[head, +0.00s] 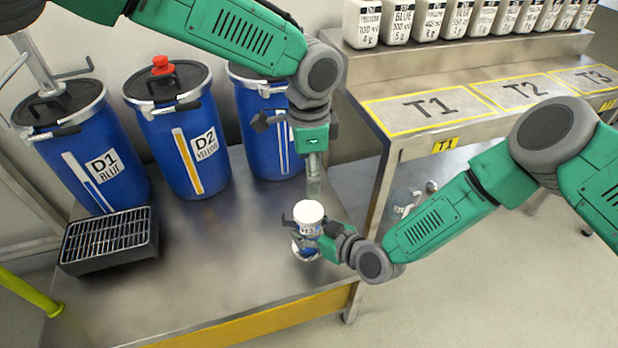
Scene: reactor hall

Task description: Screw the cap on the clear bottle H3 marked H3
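The clear bottle H3 (309,231) stands near the right end of the steel bench, with a blue-and-white label partly showing. A round white cap (308,211) sits at its mouth; I cannot tell whether it is threaded on. My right gripper (312,238) comes in from the right, with its fingers around the bottle's body, and looks shut on it. My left gripper (312,188) points straight down, its narrow fingertips just above or behind the cap. Its fingers are seen edge-on, so their opening and any contact with the cap are unclear.
Blue drums D1 (100,160), D2 (185,130) and a third (262,130) line the back. A black grated box (108,240) sits at left on the bench (215,270). A higher table (460,75) with marked areas T1, T2, T3 stands at right.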

